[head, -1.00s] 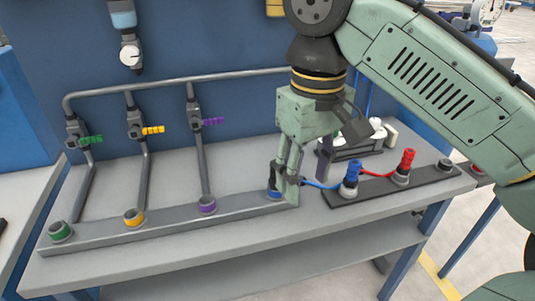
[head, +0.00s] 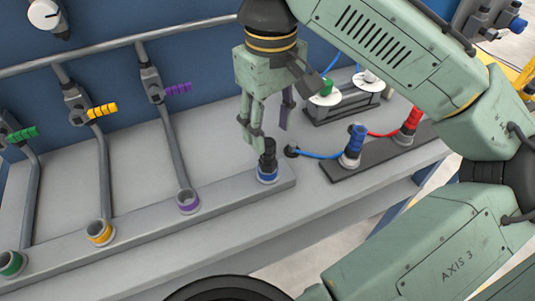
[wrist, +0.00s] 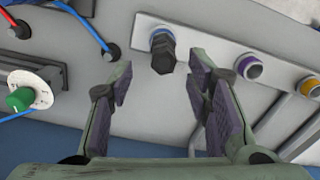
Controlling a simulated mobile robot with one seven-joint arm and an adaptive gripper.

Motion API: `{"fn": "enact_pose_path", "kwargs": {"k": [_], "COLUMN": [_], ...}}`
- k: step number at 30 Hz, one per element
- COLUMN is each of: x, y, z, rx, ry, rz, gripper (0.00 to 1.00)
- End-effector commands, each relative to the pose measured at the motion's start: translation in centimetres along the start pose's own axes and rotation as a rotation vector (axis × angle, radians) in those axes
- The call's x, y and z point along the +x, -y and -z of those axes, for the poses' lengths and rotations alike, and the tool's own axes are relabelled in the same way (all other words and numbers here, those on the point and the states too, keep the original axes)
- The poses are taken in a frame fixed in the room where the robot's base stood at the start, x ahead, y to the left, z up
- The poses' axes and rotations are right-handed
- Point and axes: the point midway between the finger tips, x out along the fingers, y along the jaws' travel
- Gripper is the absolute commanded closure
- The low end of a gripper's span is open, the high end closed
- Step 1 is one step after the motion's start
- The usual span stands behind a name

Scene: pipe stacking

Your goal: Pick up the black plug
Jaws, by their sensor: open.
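The black plug (head: 268,153) stands upright in the blue-ringed socket (head: 267,176) at the right end of the grey rail. My gripper (head: 266,125) is open and empty, its fingers just above and behind the plug in the head view. In the wrist view the plug (wrist: 162,52) lies ahead of the gap between the open fingers (wrist: 163,76), roughly centred, with no visible contact. The blue ring of its socket is partly hidden behind the plug there.
Purple (head: 188,202), yellow (head: 99,232) and green (head: 11,263) sockets run left along the rail. A blue plug (head: 355,142) and red plug (head: 410,122) stand on a dark strip at right. A blue cable's black end (head: 291,151) lies close beside the black plug.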

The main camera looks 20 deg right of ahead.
Motion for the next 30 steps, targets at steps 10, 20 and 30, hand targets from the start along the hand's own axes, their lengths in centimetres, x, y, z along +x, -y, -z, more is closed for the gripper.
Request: {"fn": "enact_pose_path", "kwargs": {"k": [10,20,30], "x": [4.5,5.2,5.1], "y": [0.4,0.4,0.4], "z": [-0.1,-0.1,-0.1], "rx": [0.0,0.0,0.0], "ry": [0.002,0.0,0.0], "rz": [0.0,-0.001,-0.001], "gripper": [0.55,0.56,0.78]}}
